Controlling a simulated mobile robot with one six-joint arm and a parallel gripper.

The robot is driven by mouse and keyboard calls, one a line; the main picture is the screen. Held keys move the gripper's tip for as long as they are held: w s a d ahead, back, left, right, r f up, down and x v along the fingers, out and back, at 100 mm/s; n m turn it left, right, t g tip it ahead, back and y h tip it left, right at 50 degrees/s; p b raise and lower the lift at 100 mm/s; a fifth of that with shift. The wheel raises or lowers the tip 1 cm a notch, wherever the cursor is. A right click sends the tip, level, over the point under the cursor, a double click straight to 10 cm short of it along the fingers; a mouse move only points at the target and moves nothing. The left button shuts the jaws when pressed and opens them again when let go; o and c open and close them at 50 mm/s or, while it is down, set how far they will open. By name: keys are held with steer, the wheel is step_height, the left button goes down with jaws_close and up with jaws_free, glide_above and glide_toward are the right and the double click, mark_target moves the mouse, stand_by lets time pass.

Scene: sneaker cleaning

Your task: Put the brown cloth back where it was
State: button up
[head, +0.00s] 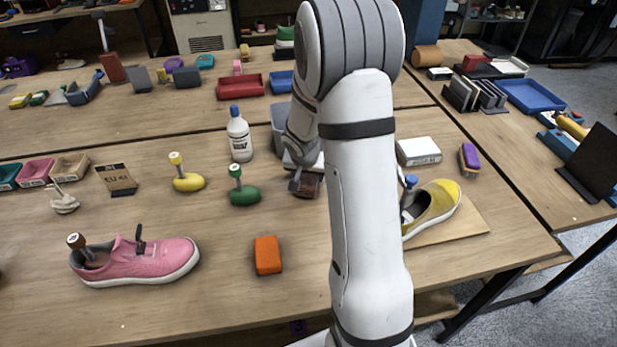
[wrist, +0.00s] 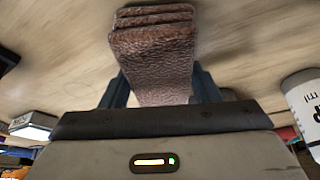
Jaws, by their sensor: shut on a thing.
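The brown cloth (wrist: 152,50) is a folded, leathery-textured block in the wrist view, held between the two dark fingers of my gripper (wrist: 158,90). In the head view my gripper (head: 302,178) is behind my arm, over the middle of the table, just right of the green-based shoe tree. The brown cloth (head: 309,188) shows there as a small dark brown patch under the gripper, partly hidden by the fingers and my arm. The wooden tabletop lies close beneath it; I cannot tell whether the cloth touches it.
A white bottle (head: 239,137) stands left of my gripper, and a green shoe tree (head: 243,193) lies nearer. A grey bin (head: 279,122) is behind. A white box (head: 418,151) stands right.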

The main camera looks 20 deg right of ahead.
steer(key=shift+f, duration=0.3)
steer(key=shift+f, duration=0.2)
steer(key=o, duration=0.9)
steer(key=shift+r, duration=0.1)
